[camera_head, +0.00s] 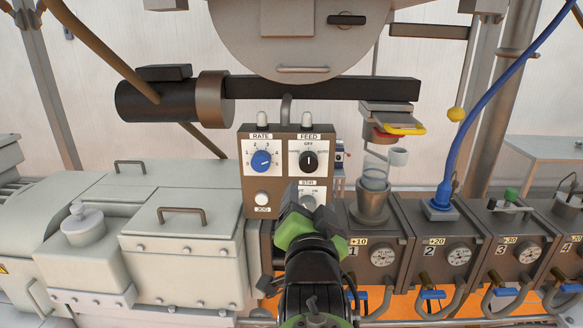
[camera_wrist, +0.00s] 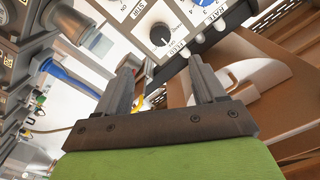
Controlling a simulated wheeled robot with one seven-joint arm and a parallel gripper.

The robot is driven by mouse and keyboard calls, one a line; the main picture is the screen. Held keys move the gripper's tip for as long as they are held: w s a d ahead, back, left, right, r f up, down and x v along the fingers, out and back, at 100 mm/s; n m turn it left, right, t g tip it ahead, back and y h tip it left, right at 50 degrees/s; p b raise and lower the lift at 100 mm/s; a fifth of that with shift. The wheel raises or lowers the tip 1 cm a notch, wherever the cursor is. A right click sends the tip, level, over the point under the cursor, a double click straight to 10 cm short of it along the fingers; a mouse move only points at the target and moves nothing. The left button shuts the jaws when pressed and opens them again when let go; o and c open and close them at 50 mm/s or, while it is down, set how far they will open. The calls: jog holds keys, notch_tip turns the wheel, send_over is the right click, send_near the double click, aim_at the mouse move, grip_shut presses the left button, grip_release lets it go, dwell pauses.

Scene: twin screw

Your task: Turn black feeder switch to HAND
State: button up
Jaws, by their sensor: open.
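The black feeder switch (camera_head: 308,161) is a round knob under the FEED label, at the upper right of the control panel (camera_head: 252,206). Its mark seems to point up toward OFF; the HAND lettering is too small to read. The knob also shows in the wrist view (camera_wrist: 162,34), beyond and between my fingertips. My gripper (camera_head: 310,207) is below the knob in the head view, in front of the panel's lower right. In the wrist view my gripper (camera_wrist: 161,72) has its two grey fingers wide apart with nothing between them. It is apart from the knob.
A blue RATE knob (camera_head: 261,161) sits left of the black one, with a white JOG button (camera_head: 262,198) below it. The STIR control (camera_head: 308,202) is partly hidden by my gripper. A glass vessel (camera_head: 375,178) stands right of the panel. A black motor (camera_head: 157,101) hangs upper left.

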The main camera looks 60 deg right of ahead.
jog(key=p, duration=0.7)
send_near(308, 166)
jog(key=x, duration=0.4)
jog(key=shift+r, duration=0.25)
jog(key=x, duration=0.4)
jog(key=b+x, duration=0.1)
jog(key=shift+w+d+f, duration=0.2)
jog(key=shift+d+f, duration=0.1)
jog(key=shift+d, duration=0.05)
jog(key=shift+s+a, duration=0.1)
jog(key=shift+c, duration=0.6)
jog(key=c, duration=0.9)
jog(key=shift+c, duration=0.2)
